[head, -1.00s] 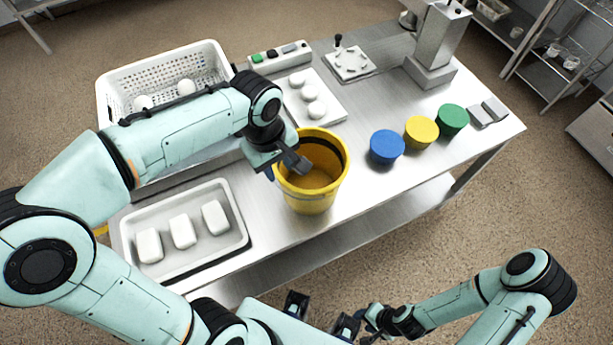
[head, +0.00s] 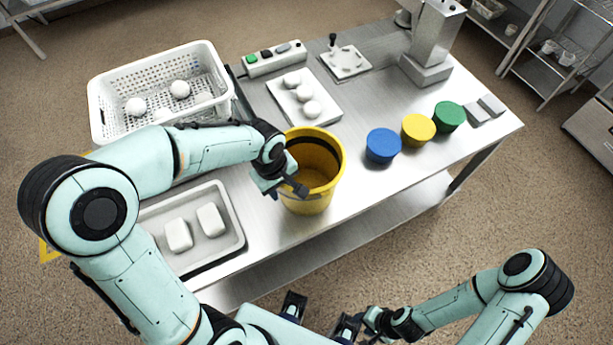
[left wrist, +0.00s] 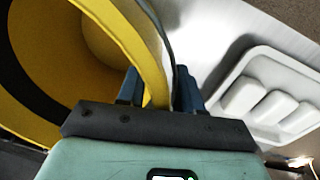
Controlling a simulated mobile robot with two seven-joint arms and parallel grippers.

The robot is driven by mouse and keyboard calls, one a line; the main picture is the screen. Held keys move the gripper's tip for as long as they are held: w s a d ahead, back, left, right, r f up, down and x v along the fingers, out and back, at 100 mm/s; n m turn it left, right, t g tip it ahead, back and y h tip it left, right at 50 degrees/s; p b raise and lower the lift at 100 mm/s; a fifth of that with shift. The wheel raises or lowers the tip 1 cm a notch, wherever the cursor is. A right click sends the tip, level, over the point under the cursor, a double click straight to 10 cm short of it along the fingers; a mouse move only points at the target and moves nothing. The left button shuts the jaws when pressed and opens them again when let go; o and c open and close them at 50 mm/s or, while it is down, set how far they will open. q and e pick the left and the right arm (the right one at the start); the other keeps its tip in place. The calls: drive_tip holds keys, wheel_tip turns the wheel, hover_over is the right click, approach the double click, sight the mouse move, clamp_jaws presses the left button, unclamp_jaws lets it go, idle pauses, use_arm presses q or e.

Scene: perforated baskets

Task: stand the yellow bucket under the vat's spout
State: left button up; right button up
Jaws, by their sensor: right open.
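The yellow bucket (head: 322,196) stands upright near the front edge of the metal table. My left gripper (head: 298,187) is at its near-left rim. In the left wrist view the bucket (left wrist: 105,25) fills the upper left, and my left gripper's fingers (left wrist: 158,90) straddle its wall, one inside and one outside, close against it. A thin dark line, perhaps the bucket's handle, runs beside the rim. My right gripper (head: 320,314) is open and empty below the table's front edge. I cannot make out a vat or a spout in these views.
A white perforated basket (head: 110,122), a tray of white blocks (head: 232,247) and a grey column (head: 432,45) also stand on the table. Bare tabletop lies between bucket and lids.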

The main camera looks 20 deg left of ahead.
use_arm(q)
drive_tip(key=shift+f, duration=0.25)
clamp_jaws()
idle(1.3)
